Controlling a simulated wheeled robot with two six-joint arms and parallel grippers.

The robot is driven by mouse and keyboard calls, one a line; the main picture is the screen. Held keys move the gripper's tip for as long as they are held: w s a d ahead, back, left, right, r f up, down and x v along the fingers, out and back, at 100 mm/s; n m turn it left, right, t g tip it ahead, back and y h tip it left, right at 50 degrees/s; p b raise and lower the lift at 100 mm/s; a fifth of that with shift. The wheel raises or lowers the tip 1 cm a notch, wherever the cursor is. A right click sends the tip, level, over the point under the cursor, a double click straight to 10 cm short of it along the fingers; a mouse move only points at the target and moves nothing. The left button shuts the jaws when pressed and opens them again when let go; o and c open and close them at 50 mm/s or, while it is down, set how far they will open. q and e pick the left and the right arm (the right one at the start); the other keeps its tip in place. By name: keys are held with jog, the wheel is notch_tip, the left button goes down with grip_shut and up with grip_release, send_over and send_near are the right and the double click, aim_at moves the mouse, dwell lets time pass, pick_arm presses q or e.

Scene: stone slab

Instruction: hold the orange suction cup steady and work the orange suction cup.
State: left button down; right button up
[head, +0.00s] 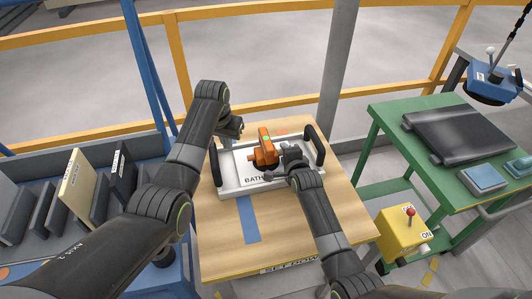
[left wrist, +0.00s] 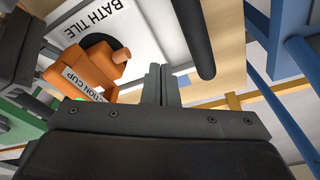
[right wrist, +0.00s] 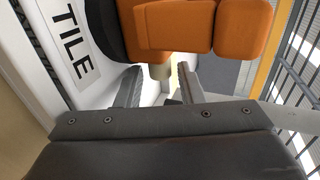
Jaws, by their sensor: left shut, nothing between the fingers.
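The orange suction cup (head: 264,153) stands on the white bath tile (head: 228,184), its dark round base against the tile. It also shows at the left of the left wrist view (left wrist: 92,78), with its label readable, and close up in the right wrist view (right wrist: 175,25). My left gripper (head: 229,139) is shut and empty, left of the cup and apart from it; its closed fingers show in the left wrist view (left wrist: 160,85). My right gripper (head: 284,158) is at the cup's right side. Its fingers (right wrist: 158,88) are apart, with pale stubs just beyond; contact is unclear.
The tile has black handles (head: 314,145) at both ends and lies on a wooden table (head: 315,222) with a blue strip. Dark panels in a bin stand left. Yellow rails run behind.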

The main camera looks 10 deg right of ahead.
jog(key=shift+o, duration=0.7)
jog(key=shift+s, duration=0.2)
jog(key=shift+s, duration=0.25)
jog(key=v, duration=1.1)
jog(key=shift+r, duration=0.25)
jog(key=shift+d+r, duration=0.1)
